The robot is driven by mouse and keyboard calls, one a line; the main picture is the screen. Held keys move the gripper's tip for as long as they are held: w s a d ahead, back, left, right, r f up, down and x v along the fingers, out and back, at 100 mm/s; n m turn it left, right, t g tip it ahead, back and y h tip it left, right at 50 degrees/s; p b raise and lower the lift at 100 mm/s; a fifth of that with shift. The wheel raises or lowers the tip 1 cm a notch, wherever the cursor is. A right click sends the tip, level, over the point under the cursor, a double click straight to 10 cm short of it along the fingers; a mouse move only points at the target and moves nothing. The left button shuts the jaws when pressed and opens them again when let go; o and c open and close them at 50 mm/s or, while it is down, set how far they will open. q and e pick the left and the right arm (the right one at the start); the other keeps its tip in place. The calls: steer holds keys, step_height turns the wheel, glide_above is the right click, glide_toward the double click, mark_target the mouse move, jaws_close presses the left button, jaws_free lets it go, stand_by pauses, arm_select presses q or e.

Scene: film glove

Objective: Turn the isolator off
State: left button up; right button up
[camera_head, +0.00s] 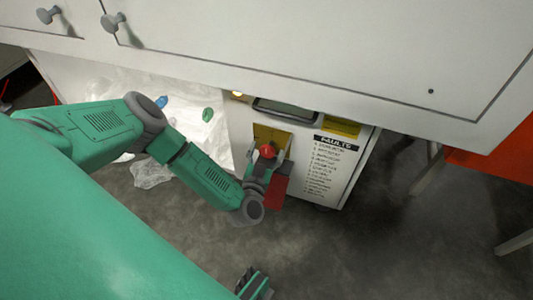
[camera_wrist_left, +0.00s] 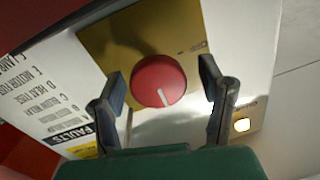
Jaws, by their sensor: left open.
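The isolator is a round red knob (camera_head: 267,151) on a yellow-gold plate (camera_head: 265,132) on the front of a white cabinet. In the left wrist view the knob (camera_wrist_left: 158,80) has a short white mark near its lower edge. In the left wrist view gaps show between the knob and both fingers (camera_wrist_left: 161,75). A small green and dark part of mine, seemingly my right gripper (camera_head: 255,284), shows at the bottom edge; its fingers are unclear.
A white faults label (camera_head: 322,165) is right of the plate, and a dark display (camera_head: 287,110) is above it. A lit amber lamp (camera_head: 238,94) is nearby. A white cabinet with knobs overhangs above. Clear plastic film (camera_head: 152,174) lies on the left floor.

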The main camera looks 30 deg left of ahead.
arm_select(q)
steer(key=shift+w+d+r, duration=0.1)
steer(key=shift+d+r, duration=0.05)
steer(key=shift+d, duration=0.15)
steer(key=shift+a, duration=0.2)
steer(key=c, duration=1.2)
steer(key=shift+a, duration=0.15)
arm_select(e)
steer(key=shift+d, duration=0.1)
